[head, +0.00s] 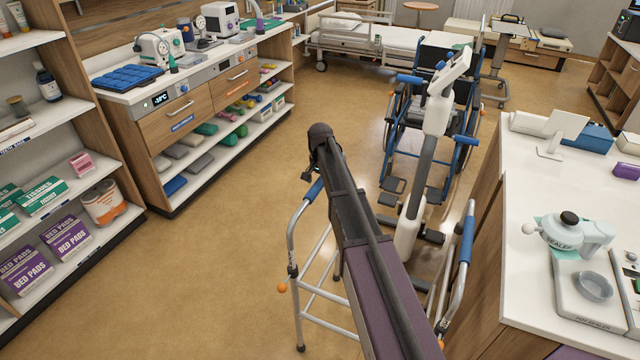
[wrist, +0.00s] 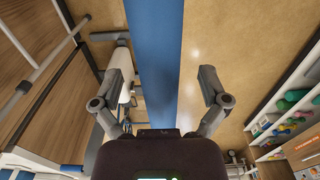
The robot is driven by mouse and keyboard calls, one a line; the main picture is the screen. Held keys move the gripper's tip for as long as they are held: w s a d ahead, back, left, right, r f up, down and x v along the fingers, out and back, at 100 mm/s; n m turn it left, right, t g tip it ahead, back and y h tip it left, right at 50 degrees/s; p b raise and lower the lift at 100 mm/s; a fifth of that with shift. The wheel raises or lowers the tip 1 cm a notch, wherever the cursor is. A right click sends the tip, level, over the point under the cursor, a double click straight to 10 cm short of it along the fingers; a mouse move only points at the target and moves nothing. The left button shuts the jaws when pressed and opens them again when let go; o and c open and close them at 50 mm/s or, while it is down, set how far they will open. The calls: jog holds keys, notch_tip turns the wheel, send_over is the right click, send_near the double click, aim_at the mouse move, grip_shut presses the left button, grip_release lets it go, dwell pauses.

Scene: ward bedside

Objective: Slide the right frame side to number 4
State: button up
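A walking frame with silver tubes stands in the middle of the head view. Its picture-left side has a blue grip (head: 313,191) and an orange knob (head: 282,288) lower down; its picture-right side has a blue grip (head: 467,240), close to the white counter. My arm hides much of the frame between them. My gripper (head: 313,168) is above the left grip, its fingers mostly hidden. In the wrist view my gripper (wrist: 163,78) is open, with a long blue bar (wrist: 155,40) running between its spread fingers; contact cannot be told. No number is readable on the frame.
A white counter (head: 530,190) with a sealer (head: 572,232) stands right. A wheelchair (head: 432,120) and a white-grey upright device (head: 422,165) stand behind the frame. Shelves (head: 75,190) and a low cabinet (head: 205,110) line the left. Floor (head: 215,265) left of the frame is clear.

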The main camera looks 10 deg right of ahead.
jog(key=shift+r, duration=0.1)
notch_tip(320, 180, up, 7)
jog(key=p, duration=0.7)
dwell(0.4)
dwell(0.4)
jog(key=s+n, duration=0.7)
jog(key=s, duration=2.2)
dwell(0.9)
